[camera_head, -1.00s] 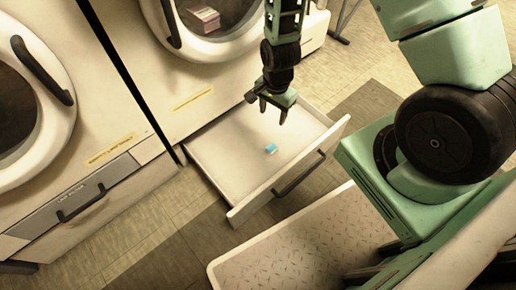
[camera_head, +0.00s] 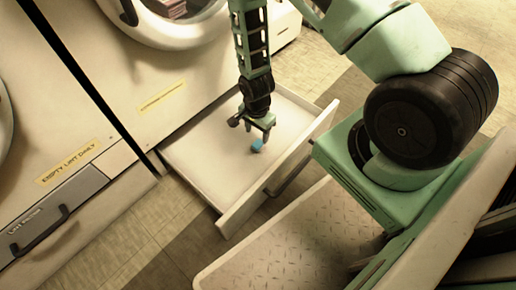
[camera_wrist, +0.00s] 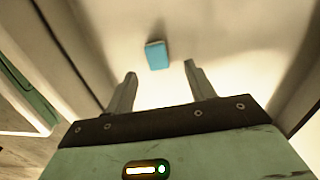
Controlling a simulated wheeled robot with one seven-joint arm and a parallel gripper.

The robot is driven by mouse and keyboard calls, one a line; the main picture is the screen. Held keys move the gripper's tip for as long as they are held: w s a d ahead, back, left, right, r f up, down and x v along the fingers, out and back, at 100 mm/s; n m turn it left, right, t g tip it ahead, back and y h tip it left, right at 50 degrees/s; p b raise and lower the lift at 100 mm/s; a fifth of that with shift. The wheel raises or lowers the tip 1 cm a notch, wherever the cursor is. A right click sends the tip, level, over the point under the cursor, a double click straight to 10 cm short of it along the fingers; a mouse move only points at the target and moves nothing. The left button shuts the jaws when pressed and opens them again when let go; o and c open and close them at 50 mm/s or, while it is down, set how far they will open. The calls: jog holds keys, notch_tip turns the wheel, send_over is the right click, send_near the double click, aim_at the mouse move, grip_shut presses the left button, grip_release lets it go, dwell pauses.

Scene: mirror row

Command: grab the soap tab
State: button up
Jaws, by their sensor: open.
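The soap tab (camera_head: 257,146) is a small blue block with a pale edge, lying on the floor of the open white drawer (camera_head: 205,150). In the wrist view the soap tab (camera_wrist: 157,55) lies just beyond the fingertips, roughly centred between them. My gripper (camera_head: 258,137) is inside the drawer's outline in the head view, right above the soap tab. In the wrist view my gripper (camera_wrist: 160,70) has its two fingers spread with nothing between them. Whether a finger touches the tab cannot be told from the head view.
The drawer front with its dark handle (camera_head: 289,175) stands on the near right side. A washer-like machine with a round door (camera_head: 185,42) is above the drawer. Another machine with a lint drawer (camera_head: 50,215) is at left. Tiled floor is clear at lower left.

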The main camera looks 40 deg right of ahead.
aim_at(258, 143)
jog(key=shift+s+f+b, duration=0.2)
jog(key=shift+f+b, duration=2.05)
jog(key=shift+f, duration=0.55)
jog(key=shift+r, duration=0.1)
jog(key=c, duration=1)
